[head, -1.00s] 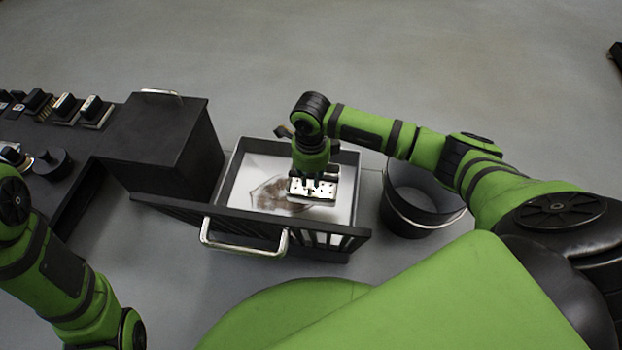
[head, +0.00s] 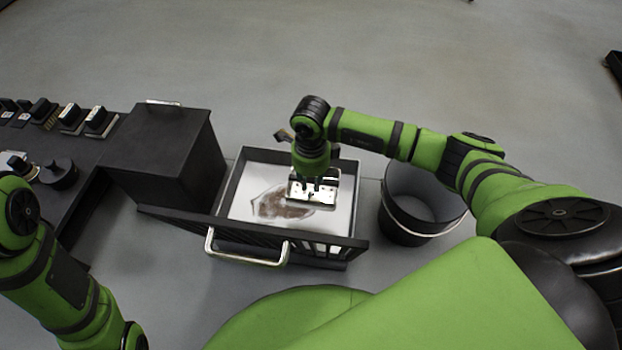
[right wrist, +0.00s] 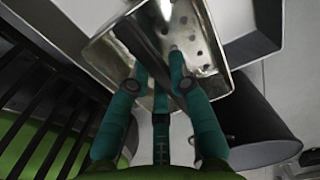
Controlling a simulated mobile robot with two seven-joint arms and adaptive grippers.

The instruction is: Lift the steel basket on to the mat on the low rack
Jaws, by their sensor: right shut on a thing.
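The steel basket (head: 325,190) is a small, shiny, perforated tray. It is over the right part of a dark-rimmed tank with a pale bottom and a brown patch. My right gripper (head: 318,182) points down and is shut on the basket. In the right wrist view the basket (right wrist: 205,50) shows holes, and the right gripper's fingers (right wrist: 163,75) close on a dark bar across it. I cannot tell how high the basket is above the tank bottom. My left arm shows at the left edge, but its gripper is out of the picture. I cannot make out the mat.
The tank (head: 235,172) has a black slatted rail with a metal handle (head: 248,256) along its near side. A black box (head: 160,150) stands left of it, beside a bench with several small dark items. A dark bucket (head: 405,222) stands close at right. The floor behind is clear.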

